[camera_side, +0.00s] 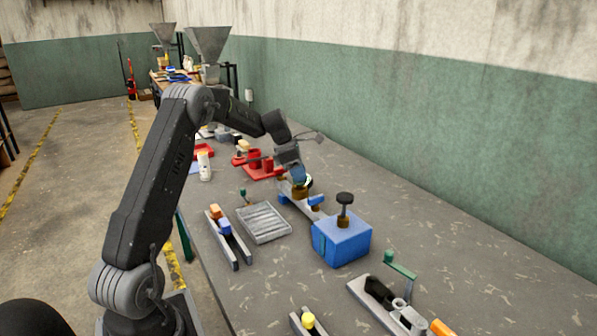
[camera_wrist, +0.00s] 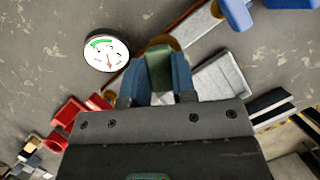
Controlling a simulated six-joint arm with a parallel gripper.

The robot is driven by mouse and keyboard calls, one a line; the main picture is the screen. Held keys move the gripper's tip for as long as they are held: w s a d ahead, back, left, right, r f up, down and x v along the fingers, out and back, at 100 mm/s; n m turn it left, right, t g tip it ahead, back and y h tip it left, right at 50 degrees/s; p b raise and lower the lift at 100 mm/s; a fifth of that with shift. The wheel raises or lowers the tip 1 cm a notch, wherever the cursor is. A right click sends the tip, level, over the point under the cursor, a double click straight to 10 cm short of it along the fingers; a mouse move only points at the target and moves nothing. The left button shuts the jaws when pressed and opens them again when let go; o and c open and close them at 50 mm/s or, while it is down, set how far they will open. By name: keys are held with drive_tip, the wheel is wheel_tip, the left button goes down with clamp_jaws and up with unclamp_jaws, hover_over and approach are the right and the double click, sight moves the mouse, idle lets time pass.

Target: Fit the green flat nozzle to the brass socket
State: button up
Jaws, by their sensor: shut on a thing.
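My gripper (camera_side: 299,176) points down over a long grey fixture on the bench. In the wrist view its blue fingers (camera_wrist: 156,84) are shut on the green flat nozzle (camera_wrist: 158,62). The fingers hide the nozzle in the side view. The brass socket (camera_side: 300,193) sits on the fixture right below the fingers. In the wrist view a brown-gold rim of the socket (camera_wrist: 172,42) shows just behind the nozzle. I cannot tell whether the nozzle touches the socket or is seated in it.
A round gauge (camera_wrist: 106,53) stands beside the socket. A blue box with a black knob (camera_side: 342,240) is near the fixture's front end. A grey ribbed tray (camera_side: 263,223) lies to the left, red holders (camera_side: 262,168) behind. The bench right of the fixture is bare.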

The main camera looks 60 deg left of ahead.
drive_tip(key=shift+f, duration=0.7)
idle(0.5)
drive_tip(key=o, duration=1)
drive_tip(key=v, duration=1.4)
drive_tip(key=shift+w, duration=0.1)
